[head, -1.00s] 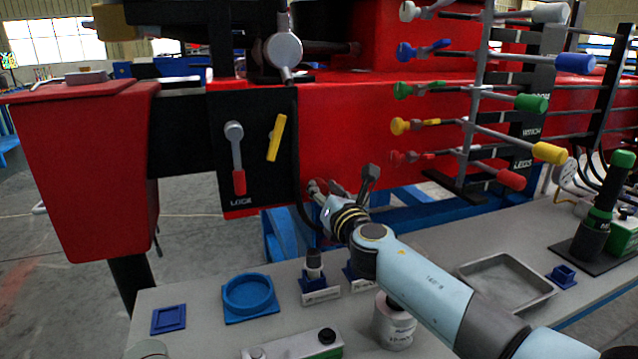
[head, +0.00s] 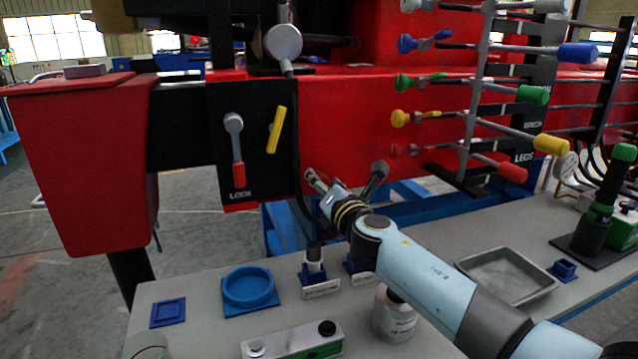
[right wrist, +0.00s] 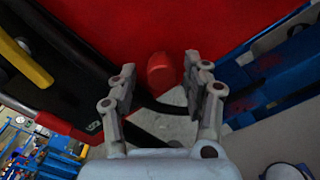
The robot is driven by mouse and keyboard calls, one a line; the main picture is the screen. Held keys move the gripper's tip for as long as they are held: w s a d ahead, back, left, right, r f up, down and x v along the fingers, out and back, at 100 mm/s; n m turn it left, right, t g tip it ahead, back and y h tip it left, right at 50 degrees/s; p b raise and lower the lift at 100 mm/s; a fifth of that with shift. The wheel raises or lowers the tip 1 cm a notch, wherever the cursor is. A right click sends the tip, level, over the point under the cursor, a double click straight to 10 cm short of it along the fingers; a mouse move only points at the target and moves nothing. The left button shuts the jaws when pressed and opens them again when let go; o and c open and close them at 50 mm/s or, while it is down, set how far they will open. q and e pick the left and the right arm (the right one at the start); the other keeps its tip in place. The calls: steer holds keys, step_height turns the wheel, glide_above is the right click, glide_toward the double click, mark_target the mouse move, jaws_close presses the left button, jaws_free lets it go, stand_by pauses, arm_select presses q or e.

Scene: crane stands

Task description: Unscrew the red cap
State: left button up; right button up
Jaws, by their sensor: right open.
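The red cap (right wrist: 160,72) shows in the right wrist view as a small round red knob against the red crane body (right wrist: 130,25). It lies beyond and between my right gripper's fingertips, with gaps at both sides. My right gripper (right wrist: 158,78) is open and empty. In the head view my right gripper (head: 345,171) is spread in front of the lower edge of the red crane body (head: 345,135); I cannot make out the cap there. My left gripper is not in view.
A black panel with a grey, red-tipped lever (head: 238,170) and a yellow handle (head: 277,130) is left of the gripper. Coloured levers (head: 548,144) stick out at right. The table below carries a blue ring holder (head: 249,287), a white jar (head: 394,318) and a grey tray (head: 507,276).

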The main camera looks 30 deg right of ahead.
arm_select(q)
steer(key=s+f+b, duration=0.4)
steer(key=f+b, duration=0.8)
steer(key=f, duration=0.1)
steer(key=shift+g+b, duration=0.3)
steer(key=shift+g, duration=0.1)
arm_select(e)
steer(key=m, duration=2.8)
steer(key=shift+f, duration=0.15)
